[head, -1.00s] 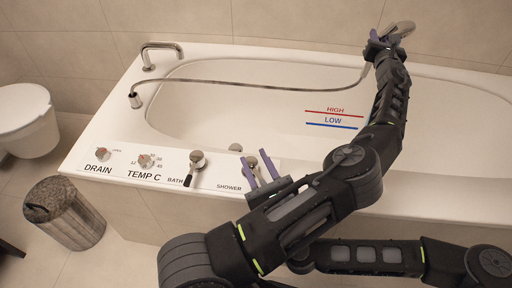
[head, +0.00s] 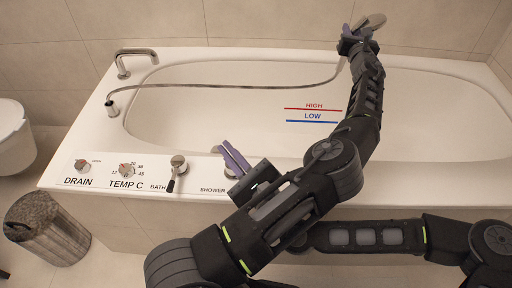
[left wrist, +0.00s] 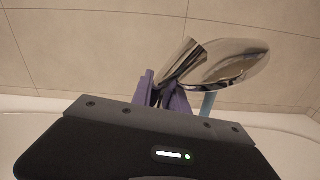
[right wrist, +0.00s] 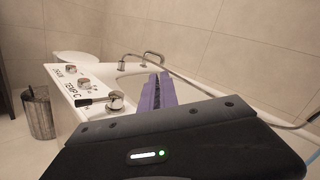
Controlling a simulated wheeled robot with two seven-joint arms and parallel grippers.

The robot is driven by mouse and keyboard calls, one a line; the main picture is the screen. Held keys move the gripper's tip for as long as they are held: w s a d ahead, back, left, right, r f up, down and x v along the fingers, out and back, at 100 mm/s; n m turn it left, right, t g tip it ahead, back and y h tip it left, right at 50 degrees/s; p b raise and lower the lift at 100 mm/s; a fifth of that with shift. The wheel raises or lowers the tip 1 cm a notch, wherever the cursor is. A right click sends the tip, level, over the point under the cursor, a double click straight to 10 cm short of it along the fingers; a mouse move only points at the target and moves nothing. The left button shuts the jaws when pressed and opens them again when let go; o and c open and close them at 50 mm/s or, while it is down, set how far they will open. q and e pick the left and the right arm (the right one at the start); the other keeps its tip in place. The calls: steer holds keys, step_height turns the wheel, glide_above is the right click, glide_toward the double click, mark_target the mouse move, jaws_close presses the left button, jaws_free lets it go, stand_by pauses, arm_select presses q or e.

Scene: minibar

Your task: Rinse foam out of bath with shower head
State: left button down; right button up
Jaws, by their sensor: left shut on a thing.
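My left gripper (head: 350,40) is shut on the silver shower head (head: 372,22) above the bath's far rim. In the left wrist view the shower head (left wrist: 228,62) shows its broad shiny face tilted beside the purple fingers (left wrist: 165,95). The metal hose (head: 240,85) runs from the shower head to its base on the left rim. The white bath (head: 215,118) looks pale inside; I cannot make out foam. My right gripper (head: 231,158) is over the control panel by the SHOWER label, its fingers together in the right wrist view (right wrist: 157,93). It hides the shower knob.
A metal spout (head: 135,58) stands on the left rim. The panel holds the drain knob (head: 83,166), the temperature knob (head: 127,170) and the bath lever (head: 177,168). A bin (head: 48,228) and a white toilet (head: 12,130) are at the left. My arms cross the near rim.

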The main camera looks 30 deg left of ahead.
steer(key=n, duration=0.1)
steer(key=n+g, duration=0.1)
steer(key=f+n+g, duration=0.1)
steer(key=n, duration=0.1)
steer(key=shift+s+f, duration=0.1)
steer(key=shift+s, duration=0.25)
jaws_close()
steer(key=w+d+f+n, duration=0.2)
steer(key=d+n, duration=0.4)
steer(key=d, duration=0.3)
steer(key=w+d+f+n+g, duration=0.1)
steer(key=w+d+f+n, duration=0.2)
steer(key=d, duration=0.6)
step_height(320, 180, down, 2)
steer(key=n, duration=0.3)
steer(key=shift+d+f+n+h, duration=0.15)
steer(key=shift+d+n+h, duration=0.05)
steer(key=shift+n+h, duration=0.2)
steer(key=shift+w+a, duration=0.1)
